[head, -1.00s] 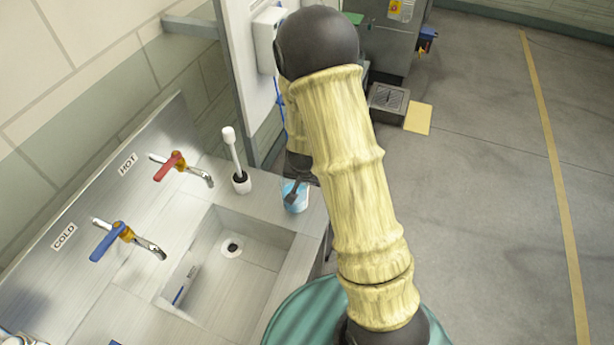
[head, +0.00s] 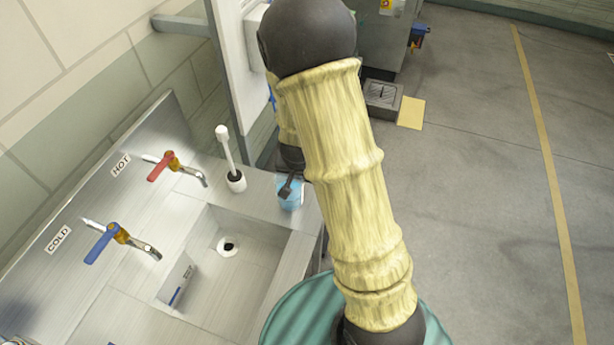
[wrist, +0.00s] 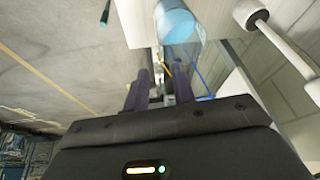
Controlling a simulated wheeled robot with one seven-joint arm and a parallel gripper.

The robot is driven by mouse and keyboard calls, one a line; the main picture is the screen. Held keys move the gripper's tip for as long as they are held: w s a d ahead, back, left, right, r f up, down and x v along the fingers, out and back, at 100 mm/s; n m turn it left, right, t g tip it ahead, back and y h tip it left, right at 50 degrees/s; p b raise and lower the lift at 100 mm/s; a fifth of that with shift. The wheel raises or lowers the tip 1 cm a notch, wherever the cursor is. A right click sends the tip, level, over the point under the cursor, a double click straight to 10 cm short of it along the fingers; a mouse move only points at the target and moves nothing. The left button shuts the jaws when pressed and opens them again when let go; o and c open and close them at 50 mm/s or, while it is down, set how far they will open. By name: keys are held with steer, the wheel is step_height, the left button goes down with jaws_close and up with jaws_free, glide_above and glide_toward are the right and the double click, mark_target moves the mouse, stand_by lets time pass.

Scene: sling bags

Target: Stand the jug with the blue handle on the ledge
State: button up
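A light blue jug (head: 291,196) stands on the ledge (head: 262,198) at the right end of the sink unit, close to its outer edge. It also shows in the wrist view (wrist: 177,24), just past my fingertips. My gripper (head: 286,189) is over the jug in the head view, partly covered by my arm.
A white brush in a holder (head: 235,180) stands left of the jug. The sink basin (head: 265,235) holds a grey item with a blue strip (head: 180,285). Red-handled (head: 165,166) and blue-handled (head: 104,243) taps are on the left. Open floor lies right.

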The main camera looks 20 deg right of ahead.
steer(key=s+r+n+g+y, duration=0.1)
steer(key=s+r+n, duration=0.4)
steer(key=s+r, duration=0.7)
steer(key=shift+s+g, duration=0.3)
steer(key=shift+s, duration=0.85)
steer(key=shift+f, duration=0.1)
steer(key=b+x, duration=0.2)
steer(key=s+b+x, duration=0.1)
steer(key=b+x, duration=0.1)
steer(key=b, duration=0.1)
steer(key=shift+f, duration=0.45)
steer(key=shift+w, duration=0.2)
